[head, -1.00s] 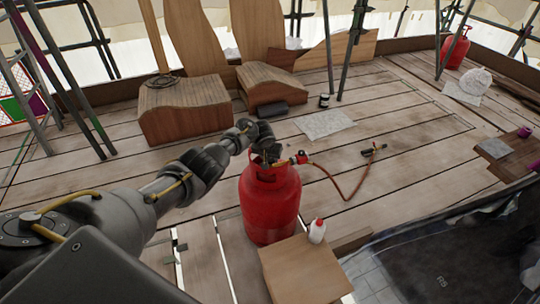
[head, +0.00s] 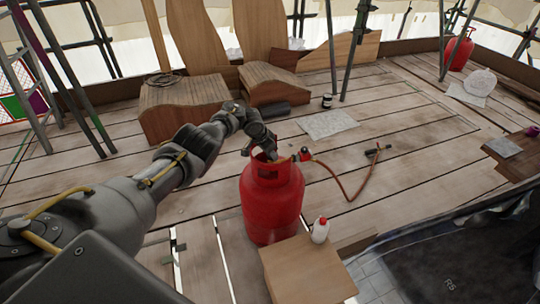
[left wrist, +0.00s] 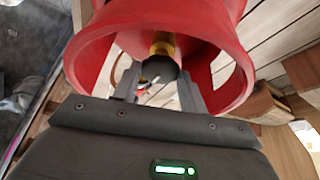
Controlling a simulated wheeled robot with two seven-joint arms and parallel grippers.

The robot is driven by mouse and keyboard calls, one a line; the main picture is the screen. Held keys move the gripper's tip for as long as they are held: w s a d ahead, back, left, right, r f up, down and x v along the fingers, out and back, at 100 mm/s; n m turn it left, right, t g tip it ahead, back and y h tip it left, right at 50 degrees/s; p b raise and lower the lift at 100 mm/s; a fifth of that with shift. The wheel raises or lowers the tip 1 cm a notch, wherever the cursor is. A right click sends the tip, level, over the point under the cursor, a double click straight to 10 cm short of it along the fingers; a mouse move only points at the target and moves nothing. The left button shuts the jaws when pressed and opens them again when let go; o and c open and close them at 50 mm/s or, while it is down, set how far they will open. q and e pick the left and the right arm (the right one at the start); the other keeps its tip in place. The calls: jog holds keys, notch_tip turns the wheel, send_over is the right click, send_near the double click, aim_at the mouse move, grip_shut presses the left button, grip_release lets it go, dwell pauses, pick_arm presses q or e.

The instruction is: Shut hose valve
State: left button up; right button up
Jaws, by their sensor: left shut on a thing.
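A red gas cylinder (head: 272,205) stands upright on the planks, with an open red collar around its top. In the left wrist view a black valve knob (left wrist: 158,69) on a brass stem (left wrist: 163,44) sits inside the red collar (left wrist: 228,92). My left gripper (head: 268,155) reaches into the collar from above. Its fingers lie on both sides of the knob and are shut on it. The collar and my gripper hide most of the valve in the head view. My right gripper is not in view.
A wooden box (head: 305,270) with a white bottle (head: 320,230) stands in front of the cylinder. A torch (head: 376,150) lies at the hose end. A paper sheet (head: 328,124) lies behind. Another red cylinder (head: 458,50) stands at the far right. The planks right of the hose are clear.

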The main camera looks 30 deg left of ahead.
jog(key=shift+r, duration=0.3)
pick_arm(q)
jog(key=o, duration=1)
jog(key=shift+c, duration=0.2)
jog(key=shift+r, duration=0.1)
